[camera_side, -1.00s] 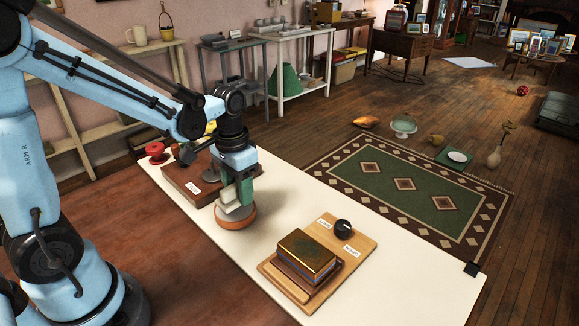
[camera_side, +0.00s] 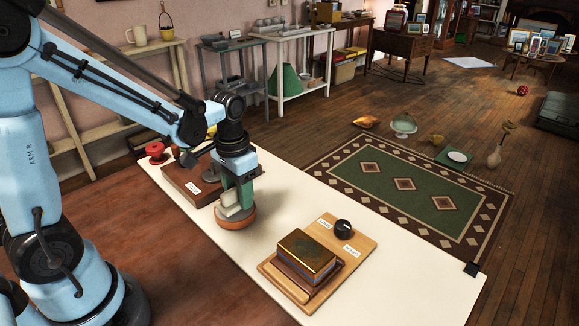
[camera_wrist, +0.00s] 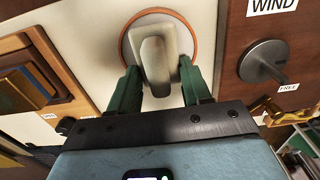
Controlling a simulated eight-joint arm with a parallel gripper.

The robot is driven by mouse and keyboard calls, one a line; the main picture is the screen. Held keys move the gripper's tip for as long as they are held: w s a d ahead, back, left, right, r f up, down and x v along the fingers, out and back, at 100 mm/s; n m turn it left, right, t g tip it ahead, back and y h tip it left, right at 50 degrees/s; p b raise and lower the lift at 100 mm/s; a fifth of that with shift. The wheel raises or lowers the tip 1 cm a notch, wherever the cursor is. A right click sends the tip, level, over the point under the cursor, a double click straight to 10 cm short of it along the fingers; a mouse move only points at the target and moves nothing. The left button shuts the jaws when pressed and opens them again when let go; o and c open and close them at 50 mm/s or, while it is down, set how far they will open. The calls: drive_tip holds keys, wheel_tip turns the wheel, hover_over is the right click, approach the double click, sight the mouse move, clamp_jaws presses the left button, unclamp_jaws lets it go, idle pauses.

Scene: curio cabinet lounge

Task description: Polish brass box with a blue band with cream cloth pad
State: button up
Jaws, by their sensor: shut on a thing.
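The brass box with a blue band (camera_side: 307,252) sits on a brown base on a wooden board (camera_side: 364,246) near the front of the white table. The cream cloth pad (camera_wrist: 154,62) is between the fingers of my gripper (camera_wrist: 157,88), which is shut on its raised grip. The pad is over a round orange-rimmed dish (camera_side: 236,222); whether it touches the dish is hard to tell. My gripper (camera_side: 238,196) is left of and behind the box, well apart from it.
A brown wooden block with a grey knob (camera_wrist: 262,62) and a "WIND" label stands close beside the dish. A black knob (camera_side: 343,227) with labels is on the box's board. A red spool-like thing (camera_side: 155,149) stands at the table's far end. White table between dish and board is clear.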

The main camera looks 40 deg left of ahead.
drive_tip(key=shift+f, duration=0.55)
idle(1.2)
drive_tip(key=shift+r, duration=0.1)
drive_tip(key=shift+r, duration=3.4)
